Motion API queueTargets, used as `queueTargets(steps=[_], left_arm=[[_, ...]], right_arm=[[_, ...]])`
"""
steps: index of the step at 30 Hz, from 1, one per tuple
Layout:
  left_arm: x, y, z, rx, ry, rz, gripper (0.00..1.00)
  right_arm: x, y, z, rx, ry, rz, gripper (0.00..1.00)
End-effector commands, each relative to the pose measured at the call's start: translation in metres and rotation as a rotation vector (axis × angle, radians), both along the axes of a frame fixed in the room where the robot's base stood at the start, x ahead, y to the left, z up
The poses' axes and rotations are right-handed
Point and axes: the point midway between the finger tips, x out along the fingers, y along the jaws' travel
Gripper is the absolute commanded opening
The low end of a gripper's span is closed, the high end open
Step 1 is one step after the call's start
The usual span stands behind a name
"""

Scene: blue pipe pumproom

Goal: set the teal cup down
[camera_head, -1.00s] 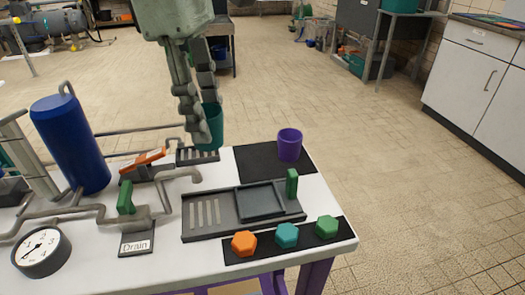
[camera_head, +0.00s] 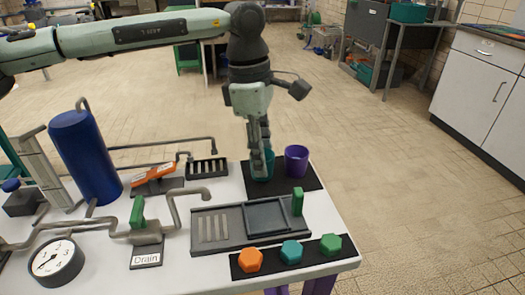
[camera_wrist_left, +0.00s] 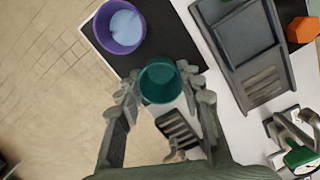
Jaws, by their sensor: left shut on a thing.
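The teal cup (camera_head: 269,167) is upright over the left part of the black mat (camera_head: 301,182), just left of the purple cup (camera_head: 296,161). Its base is at or very close to the mat; I cannot tell whether it touches. My left gripper (camera_head: 260,152) points down from above and is shut on the teal cup, hiding part of it. In the left wrist view, the teal cup (camera_wrist_left: 160,84) sits between the fingertips (camera_wrist_left: 161,80), with the purple cup (camera_wrist_left: 120,27) apart from it. My right gripper is not in view.
A slotted dark grate (camera_head: 207,170) lies left of the mat. A grey tray (camera_head: 225,240) with a green handle (camera_head: 298,201) is in front. A blue cylinder (camera_head: 86,157), pipes and a gauge (camera_head: 55,262) fill the left. The table's right edge is close to the mat.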

Motion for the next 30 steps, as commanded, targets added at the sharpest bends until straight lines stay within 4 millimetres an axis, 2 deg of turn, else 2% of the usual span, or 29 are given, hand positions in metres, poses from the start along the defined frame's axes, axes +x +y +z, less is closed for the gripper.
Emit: queueTargets(steps=[9, 13, 14, 18, 30], left_arm=[[0.000, 0.000, -0.002, -0.001, -0.002, 0.000, 0.08], [0.000, 0.000, -0.004, -0.001, -0.002, 0.000, 0.08], [0.000, 0.000, -0.003, -0.001, -0.002, 0.000, 0.40], [0.000, 0.000, -0.003, -0.001, -0.002, 0.000, 0.57], [0.000, 0.000, 0.003, -0.001, -0.002, 0.000, 0.57]], right_arm=[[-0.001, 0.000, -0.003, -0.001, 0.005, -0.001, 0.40], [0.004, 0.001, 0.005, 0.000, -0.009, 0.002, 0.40], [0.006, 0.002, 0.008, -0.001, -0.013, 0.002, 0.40], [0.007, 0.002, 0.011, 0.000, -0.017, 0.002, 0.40], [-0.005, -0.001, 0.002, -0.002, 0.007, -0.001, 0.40]])
